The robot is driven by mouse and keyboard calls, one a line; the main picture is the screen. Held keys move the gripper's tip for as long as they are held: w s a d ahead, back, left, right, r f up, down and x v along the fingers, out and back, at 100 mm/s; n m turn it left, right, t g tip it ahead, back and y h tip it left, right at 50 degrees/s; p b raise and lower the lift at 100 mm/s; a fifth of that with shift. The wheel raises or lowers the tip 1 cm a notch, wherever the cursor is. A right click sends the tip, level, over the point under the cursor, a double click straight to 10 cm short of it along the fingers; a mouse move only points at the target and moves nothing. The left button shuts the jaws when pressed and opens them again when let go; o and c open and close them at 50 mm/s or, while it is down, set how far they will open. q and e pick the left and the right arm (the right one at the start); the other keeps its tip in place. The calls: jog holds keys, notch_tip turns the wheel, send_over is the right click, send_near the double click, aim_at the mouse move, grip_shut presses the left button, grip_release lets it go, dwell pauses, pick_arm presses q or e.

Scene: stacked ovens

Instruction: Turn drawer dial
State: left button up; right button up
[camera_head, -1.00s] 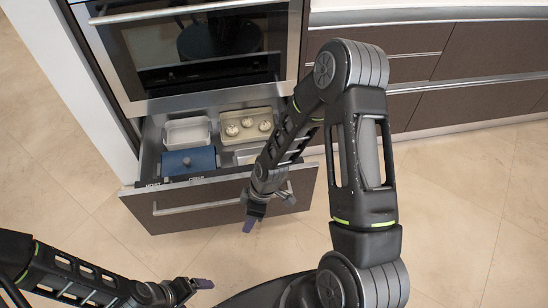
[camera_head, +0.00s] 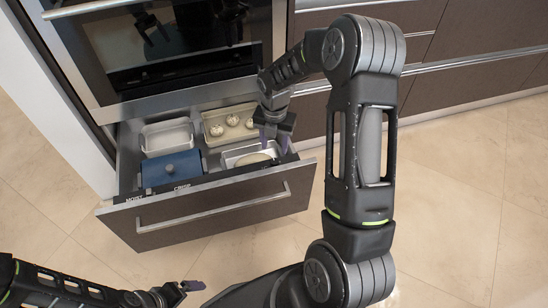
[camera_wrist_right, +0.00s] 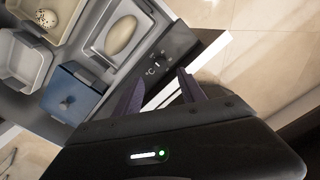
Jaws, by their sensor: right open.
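The drawer (camera_head: 208,214) is pulled out below the oven. Its dark top edge has small white lettering, and pale marks on it also show in the wrist view (camera_wrist_right: 152,72).
Inside the drawer are a white tray (camera_head: 167,136), a beige tray with several round pieces (camera_head: 228,132), a blue lidded box (camera_head: 171,169), and a metal tray holding a pale oval loaf (camera_wrist_right: 122,36). The oven (camera_head: 160,69) stands above. The floor in front is clear.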

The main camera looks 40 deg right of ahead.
aim_at(275, 161)
notch_tip(275, 161, down, 7)
jog(key=shift+f+b, duration=0.2)
jog(key=shift+b, duration=0.4)
jog(key=shift+c, duration=0.5)
grip_shut()
